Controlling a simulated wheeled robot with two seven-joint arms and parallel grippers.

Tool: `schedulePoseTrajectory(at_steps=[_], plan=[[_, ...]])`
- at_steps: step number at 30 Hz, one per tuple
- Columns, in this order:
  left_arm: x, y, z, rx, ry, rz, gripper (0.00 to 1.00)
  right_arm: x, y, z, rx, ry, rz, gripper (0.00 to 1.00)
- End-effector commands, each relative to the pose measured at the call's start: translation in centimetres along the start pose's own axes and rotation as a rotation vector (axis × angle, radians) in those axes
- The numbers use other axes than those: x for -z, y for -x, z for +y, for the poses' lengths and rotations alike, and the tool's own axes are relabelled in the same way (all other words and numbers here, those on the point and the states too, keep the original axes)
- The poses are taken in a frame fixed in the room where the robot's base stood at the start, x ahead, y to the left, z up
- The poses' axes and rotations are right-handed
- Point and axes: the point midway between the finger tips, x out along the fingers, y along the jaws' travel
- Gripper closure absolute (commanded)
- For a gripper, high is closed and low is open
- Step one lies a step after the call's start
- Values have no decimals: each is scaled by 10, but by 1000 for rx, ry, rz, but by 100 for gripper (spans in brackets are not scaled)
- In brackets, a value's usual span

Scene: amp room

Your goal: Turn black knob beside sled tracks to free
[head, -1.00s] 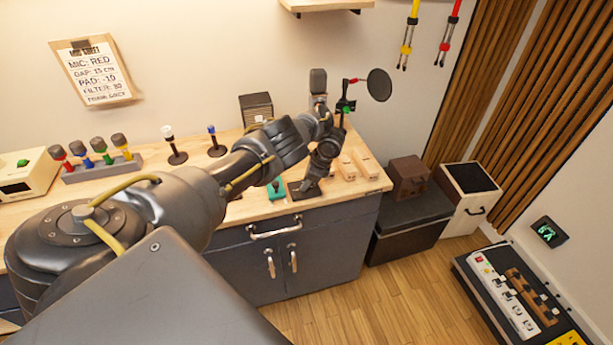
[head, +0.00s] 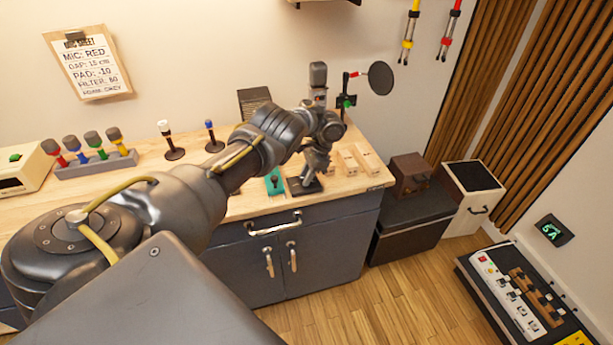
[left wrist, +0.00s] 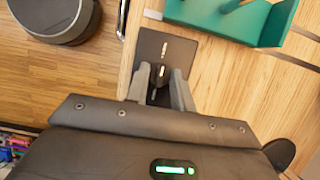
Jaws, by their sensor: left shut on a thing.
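The black knob (left wrist: 160,73) stands on a flat black plate (left wrist: 185,62) near the bench's front edge. White marks show on the plate. My left gripper (left wrist: 160,84) points down at the plate, its two fingers closed around the knob from either side. In the head view my left gripper (head: 309,183) is over the same black plate (head: 303,191), and the knob is hidden behind the fingers there. I cannot read the knob's setting. Sled tracks cannot be told for certain; pale wooden blocks (head: 347,162) lie right of the gripper. My right gripper is not in view.
A teal holder (head: 275,182) is just left of the plate; it also shows in the left wrist view (left wrist: 236,20). A microphone (head: 318,78) and round black pop filter (head: 381,78) rise behind. Colour-banded microphones in a rack (head: 95,165) stand far left.

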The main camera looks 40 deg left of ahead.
Motion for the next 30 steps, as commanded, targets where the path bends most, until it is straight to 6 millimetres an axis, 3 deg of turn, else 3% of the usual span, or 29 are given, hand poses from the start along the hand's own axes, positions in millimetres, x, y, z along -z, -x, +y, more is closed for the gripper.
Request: schedulePoseTrajectory(at_steps=[9,10,15,24,30], plan=[[0,0,0,0,3,0,99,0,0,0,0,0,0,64],[0,0,0,0,3,0,75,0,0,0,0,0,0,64],[0,0,0,0,2,0,55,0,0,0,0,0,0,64],[0,3,0,0,1,1,55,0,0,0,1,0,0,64],[1,30,0,1,2,3,55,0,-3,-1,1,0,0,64]])
